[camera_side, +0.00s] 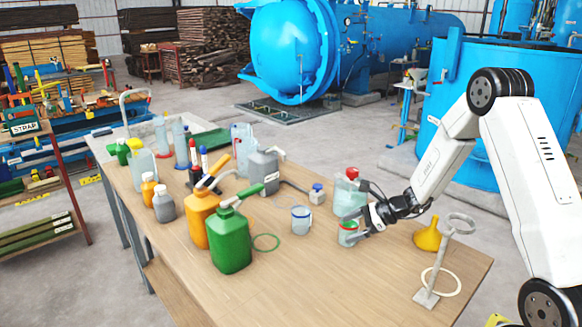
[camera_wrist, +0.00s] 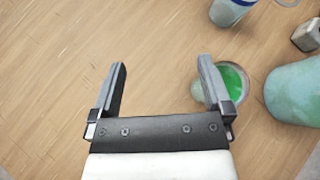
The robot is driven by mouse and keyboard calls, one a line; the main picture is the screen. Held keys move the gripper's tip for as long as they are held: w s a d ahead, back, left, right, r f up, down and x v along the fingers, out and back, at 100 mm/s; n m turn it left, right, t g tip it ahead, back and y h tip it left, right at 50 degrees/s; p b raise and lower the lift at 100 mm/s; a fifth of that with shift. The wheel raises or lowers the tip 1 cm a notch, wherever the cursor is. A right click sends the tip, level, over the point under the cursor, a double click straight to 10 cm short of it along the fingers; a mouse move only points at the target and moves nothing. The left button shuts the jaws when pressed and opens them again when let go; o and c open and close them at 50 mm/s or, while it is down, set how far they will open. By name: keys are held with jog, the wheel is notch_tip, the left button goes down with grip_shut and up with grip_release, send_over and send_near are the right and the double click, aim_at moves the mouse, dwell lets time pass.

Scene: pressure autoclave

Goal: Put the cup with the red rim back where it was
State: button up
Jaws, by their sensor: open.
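The cup with the red rim (camera_side: 348,238) stands on the wooden table beside my gripper (camera_side: 368,221) in the side view. It is clear, with green inside. In the wrist view the cup (camera_wrist: 237,78) is at the right finger, which hides part of it. My gripper (camera_wrist: 164,85) is open, with only bare table visible between its fingers. I cannot tell whether the right finger touches the cup. A similar cup with a blue rim (camera_side: 301,220) stands to the left, and a green ring (camera_side: 265,242) lies flat further left.
A clear bottle with a red cap (camera_side: 349,192) stands close behind my gripper. A yellow funnel (camera_side: 428,236), a ring stand (camera_side: 430,290) and a pale ring (camera_side: 452,284) are on the right. Green (camera_side: 231,243) and orange (camera_side: 197,217) jugs stand left. The table's front middle is clear.

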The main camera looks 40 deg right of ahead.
jog(key=s+a+r+n+g+h, duration=0.2)
jog(key=s+a+n, duration=0.4)
jog(key=n, duration=0.7)
jog(key=s+a+r+n+g+h, duration=0.3)
jog(key=s+a+n, duration=0.4)
jog(key=s+n, duration=0.3)
jog(key=n+g+h, duration=0.1)
jog(key=n+h, duration=0.1)
jog(key=n, duration=0.1)
